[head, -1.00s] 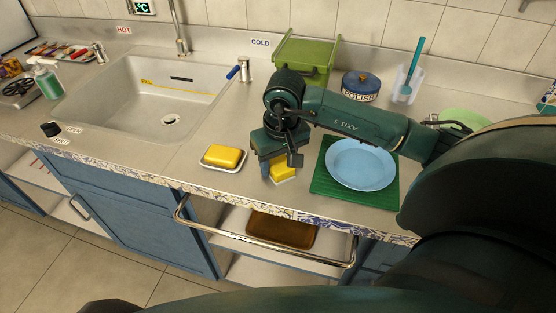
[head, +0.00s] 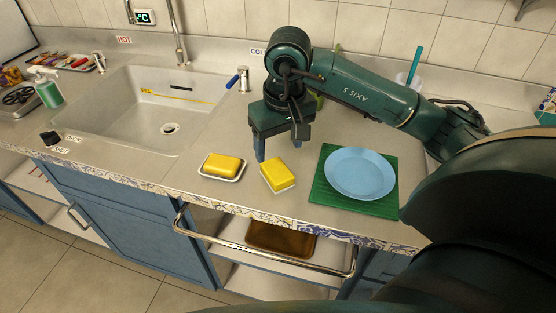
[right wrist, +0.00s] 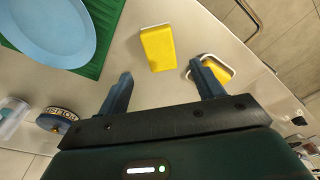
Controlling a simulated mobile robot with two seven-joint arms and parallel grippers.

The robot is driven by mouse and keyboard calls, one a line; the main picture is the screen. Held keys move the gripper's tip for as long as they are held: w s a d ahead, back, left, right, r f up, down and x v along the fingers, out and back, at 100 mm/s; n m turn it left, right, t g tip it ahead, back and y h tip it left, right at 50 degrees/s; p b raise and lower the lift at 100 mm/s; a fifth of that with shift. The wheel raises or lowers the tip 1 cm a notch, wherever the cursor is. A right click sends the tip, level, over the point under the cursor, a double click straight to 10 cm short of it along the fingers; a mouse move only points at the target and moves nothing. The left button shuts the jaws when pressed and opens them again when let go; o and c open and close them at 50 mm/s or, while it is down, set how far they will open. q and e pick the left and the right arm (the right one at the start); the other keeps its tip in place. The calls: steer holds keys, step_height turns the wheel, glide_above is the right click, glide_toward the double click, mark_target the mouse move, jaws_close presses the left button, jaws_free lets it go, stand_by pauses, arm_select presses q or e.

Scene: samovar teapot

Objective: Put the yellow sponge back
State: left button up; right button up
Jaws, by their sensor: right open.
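A yellow sponge (head: 278,173) with a pale underside lies on the counter between a white-rimmed dish and the green mat. It also shows in the right wrist view (right wrist: 157,47), just beyond the fingertips. A similar yellow block (head: 222,166), perhaps soap or another sponge, sits in the white dish (head: 207,175) to its left. My right gripper (head: 280,147) is open and empty, above and behind the sponge, apart from it. In the right wrist view both fingers (right wrist: 161,75) are spread with nothing between them. My left gripper is not in view.
A blue plate (head: 360,172) rests on the green mat (head: 325,190) to the right. The sink (head: 150,110) is to the left. A metal rail (head: 265,255) runs along the counter front, above a shelf with a brown tray (head: 280,238). Counter behind the dish is clear.

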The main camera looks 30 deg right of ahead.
steer(key=shift+s+r, duration=0.15)
steer(key=shift+r, duration=0.75)
steer(key=shift+s+r, duration=0.1)
steer(key=shift+r, duration=0.75)
